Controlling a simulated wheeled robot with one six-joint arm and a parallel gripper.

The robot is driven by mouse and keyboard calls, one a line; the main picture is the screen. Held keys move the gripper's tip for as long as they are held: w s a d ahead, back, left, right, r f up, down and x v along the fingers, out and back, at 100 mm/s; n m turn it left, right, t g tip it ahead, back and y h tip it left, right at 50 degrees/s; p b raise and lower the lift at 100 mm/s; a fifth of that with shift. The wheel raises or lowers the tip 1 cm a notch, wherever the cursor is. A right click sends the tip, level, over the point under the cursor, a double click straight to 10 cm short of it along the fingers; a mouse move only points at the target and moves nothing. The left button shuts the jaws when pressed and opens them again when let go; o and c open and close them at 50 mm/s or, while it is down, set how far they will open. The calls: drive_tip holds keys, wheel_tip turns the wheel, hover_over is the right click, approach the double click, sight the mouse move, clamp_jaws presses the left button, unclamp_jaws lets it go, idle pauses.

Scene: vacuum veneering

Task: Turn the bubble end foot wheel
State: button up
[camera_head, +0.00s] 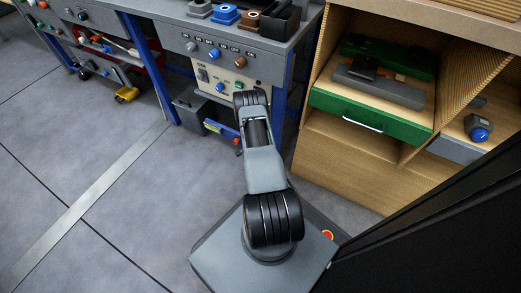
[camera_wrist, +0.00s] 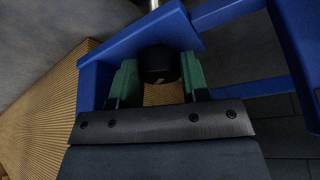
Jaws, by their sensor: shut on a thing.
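In the wrist view, my gripper (camera_wrist: 158,78) has its two green-padded fingers on either side of a round black foot wheel (camera_wrist: 158,63). It is shut on this wheel. The wheel sits at a blue steel frame (camera_wrist: 190,25), with a bright metal rod (camera_wrist: 154,4) beyond it. The underside of the wheel is partly hidden by the gripper body. In the head view, my arm reaches toward the lower part of the grey workbench (camera_head: 240,35). My gripper and the wheel are hidden there. No bubble level can be made out.
A wooden cabinet (camera_head: 350,170) with an open green drawer (camera_head: 365,122) stands right of the bench. A grey bin (camera_head: 188,108) and a blue box (camera_head: 218,129) are under the bench, left of my arm. The grey floor (camera_head: 130,210) at left is clear.

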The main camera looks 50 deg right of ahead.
drive_tip(key=shift+d+m+g+b, duration=0.15)
drive_tip(key=shift+m+g+b, duration=0.7)
drive_tip(key=shift+m, duration=1.25)
drive_tip(key=shift+y, duration=0.3)
drive_tip(key=o, duration=0.9)
drive_tip(key=p+v, duration=0.6)
drive_tip(key=v, duration=0.7)
drive_tip(key=shift+w+a+r, duration=0.1)
drive_tip(key=shift+a+r, duration=0.1)
drive_tip(key=shift+r, duration=0.15)
